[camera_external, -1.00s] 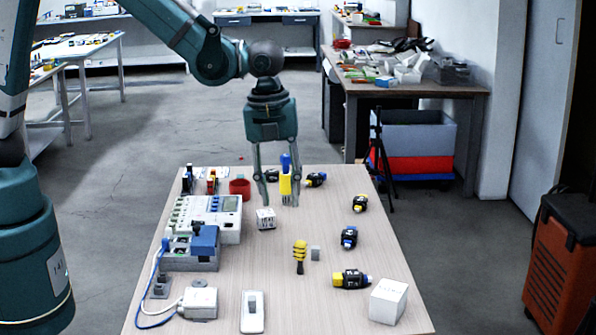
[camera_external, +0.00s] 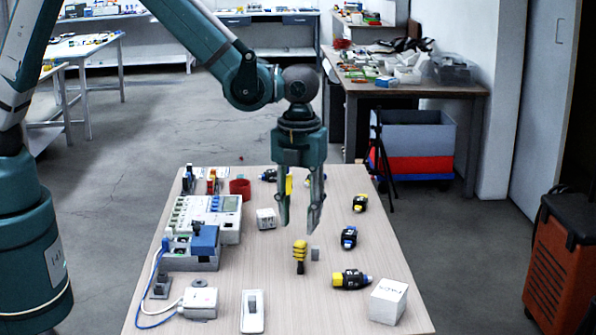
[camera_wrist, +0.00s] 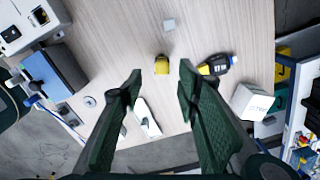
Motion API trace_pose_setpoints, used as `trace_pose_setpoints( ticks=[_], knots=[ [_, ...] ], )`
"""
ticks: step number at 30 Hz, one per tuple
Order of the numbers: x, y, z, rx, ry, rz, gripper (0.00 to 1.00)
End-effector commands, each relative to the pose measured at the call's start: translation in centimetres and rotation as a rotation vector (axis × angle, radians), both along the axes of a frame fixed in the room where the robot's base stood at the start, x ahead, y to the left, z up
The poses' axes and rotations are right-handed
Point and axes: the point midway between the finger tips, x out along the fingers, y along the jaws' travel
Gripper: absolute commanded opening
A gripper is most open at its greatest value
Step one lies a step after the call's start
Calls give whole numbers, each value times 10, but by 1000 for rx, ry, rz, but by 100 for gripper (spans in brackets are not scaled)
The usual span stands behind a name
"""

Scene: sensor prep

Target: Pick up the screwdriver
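The likely screwdriver (camera_external: 300,250), with a yellow and black ribbed handle and a dark lower end, is on the wooden table in the external view. In the wrist view the yellow piece (camera_wrist: 162,66) appears short, just beyond and between my fingertips. My gripper (camera_external: 300,222) is open, pointing down, with its fingertips above and slightly behind this piece in the external view. Nothing shows between the fingers (camera_wrist: 158,76) in the wrist view. Whether the screwdriver stands or lies is hard to tell.
A small grey block (camera_external: 315,254) sits close to its right. A yellow-black tool (camera_external: 351,279) and a white box (camera_external: 388,300) are at front right. A grey-blue device (camera_external: 192,248) stands left. A yellow item (camera_external: 289,184) is partly hidden behind my gripper.

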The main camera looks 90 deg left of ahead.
Motion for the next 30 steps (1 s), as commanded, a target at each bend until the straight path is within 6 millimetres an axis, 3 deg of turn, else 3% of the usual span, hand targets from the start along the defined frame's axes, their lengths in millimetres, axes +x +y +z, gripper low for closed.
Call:
trace_pose_setpoints(
  ticks=[13, 30],
  knots=[
    [0, 0, -24, 0, 0, 1, 33],
    [1, -1, -34, 0, 0, 1, 33]
  ],
)
